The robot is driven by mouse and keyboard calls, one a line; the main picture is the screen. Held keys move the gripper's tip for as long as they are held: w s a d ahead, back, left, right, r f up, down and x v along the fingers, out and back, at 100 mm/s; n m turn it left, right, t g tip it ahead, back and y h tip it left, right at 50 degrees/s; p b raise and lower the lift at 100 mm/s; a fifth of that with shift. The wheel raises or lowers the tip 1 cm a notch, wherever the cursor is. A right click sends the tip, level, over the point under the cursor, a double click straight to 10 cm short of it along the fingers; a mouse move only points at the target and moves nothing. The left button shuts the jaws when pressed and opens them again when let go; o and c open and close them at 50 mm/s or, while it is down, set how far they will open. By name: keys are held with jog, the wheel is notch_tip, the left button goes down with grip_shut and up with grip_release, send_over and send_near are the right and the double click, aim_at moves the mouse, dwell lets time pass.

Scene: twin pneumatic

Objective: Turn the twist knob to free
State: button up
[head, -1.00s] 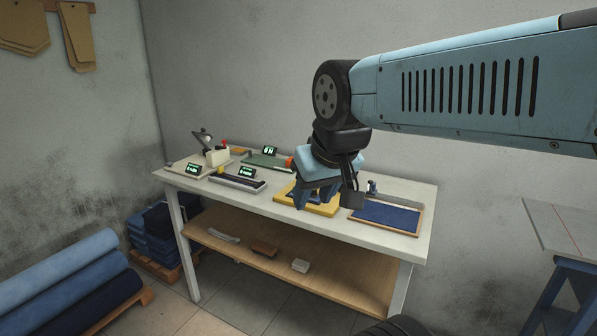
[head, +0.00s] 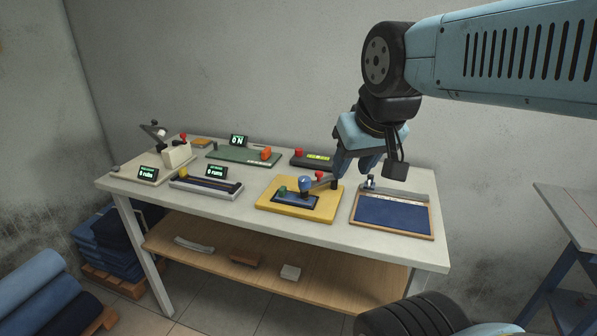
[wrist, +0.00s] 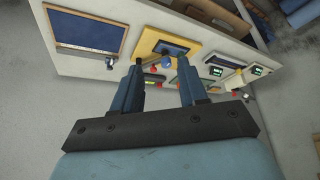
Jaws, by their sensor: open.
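My gripper (head: 354,168) hangs over the table's back right, its two blue fingers apart and empty; the wrist view also shows it open (wrist: 160,68). No twist knob is plainly marked. One red knob (head: 299,152) is on a dark box with a yellow label (head: 315,161) at the back, left of my gripper. Another red knob (head: 319,175) shows by the yellow press plate (head: 268,206). I cannot tell which red one is the twist knob. My gripper partly hides the area behind it.
A blue-topped tray (head: 395,213) lies at the table's right. A green board (head: 235,154), a black bar unit (head: 205,189) and a cream device with a lamp (head: 177,153) fill the left and back. The front edge strip of the white table (head: 230,220) is bare.

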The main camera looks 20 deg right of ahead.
jog(key=o, duration=0.3)
jog(key=shift+w+a+r, duration=0.1)
jog(key=shift+w, duration=0.15)
jog(key=shift+o, duration=0.5)
jog(key=w+d+r+n+g, duration=0.1)
jog(key=w+n+g, duration=0.1)
jog(key=w+n, duration=0.6)
jog(key=w, duration=0.4)
jog(key=shift+w+g, duration=0.3)
jog(key=n+g, duration=0.3)
jog(key=n, duration=0.7)
send_over(303, 178)
notch_tip(303, 178, down, 7)
notch_tip(303, 178, down, 13)
jog(key=shift+s+d+r, duration=0.1)
jog(key=c, duration=1)
jog(key=shift+a, duration=0.2)
jog(key=shift+c, duration=0.2)
jog(key=shift+d, duration=0.1)
